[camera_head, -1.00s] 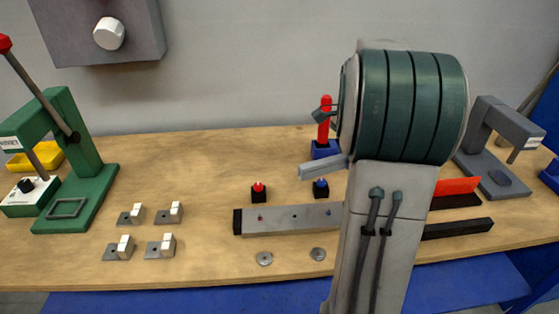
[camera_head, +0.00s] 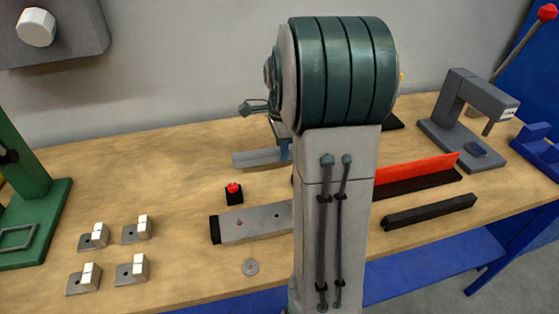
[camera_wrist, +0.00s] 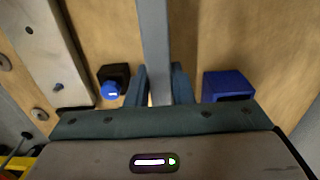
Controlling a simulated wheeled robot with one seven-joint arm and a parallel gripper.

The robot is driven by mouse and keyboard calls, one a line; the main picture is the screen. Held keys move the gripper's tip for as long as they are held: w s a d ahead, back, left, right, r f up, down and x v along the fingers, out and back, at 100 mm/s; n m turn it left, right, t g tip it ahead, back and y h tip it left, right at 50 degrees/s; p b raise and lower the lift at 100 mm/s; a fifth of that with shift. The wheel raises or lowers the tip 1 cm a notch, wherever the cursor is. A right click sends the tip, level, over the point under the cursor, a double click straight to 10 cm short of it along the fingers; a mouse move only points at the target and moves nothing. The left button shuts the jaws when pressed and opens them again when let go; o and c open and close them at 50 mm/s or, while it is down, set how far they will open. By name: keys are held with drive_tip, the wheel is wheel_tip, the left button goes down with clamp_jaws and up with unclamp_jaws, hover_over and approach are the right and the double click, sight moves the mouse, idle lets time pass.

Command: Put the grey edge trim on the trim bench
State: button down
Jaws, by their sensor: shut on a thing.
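The grey edge trim is a long, straight grey bar (camera_wrist: 154,45). In the wrist view it runs up the middle between the two dark fingers of my gripper (camera_wrist: 158,84), which is shut on it. In the head view one end of the trim (camera_head: 258,157) sticks out left of my arm, over the wooden bench.
A grey plate (camera_head: 236,229), a black block with a red knob (camera_head: 234,196) and several small grey fixtures (camera_head: 94,236) lie nearby. A red strip (camera_head: 420,166), a black bar (camera_head: 430,209) and a grey press (camera_head: 450,105) stand right. A blue block (camera_wrist: 229,86) is beside my gripper.

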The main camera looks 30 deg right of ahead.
sight(280, 171)
drive_tip(key=shift+w+a+f, duration=0.15)
drive_tip(key=shift+a+f, duration=0.05)
drive_tip(key=shift+f, duration=1.95)
drive_tip(key=shift+f, duration=0.2)
drive_tip(key=c, duration=1.3)
unclamp_jaws()
drive_tip(key=shift+o, duration=0.2)
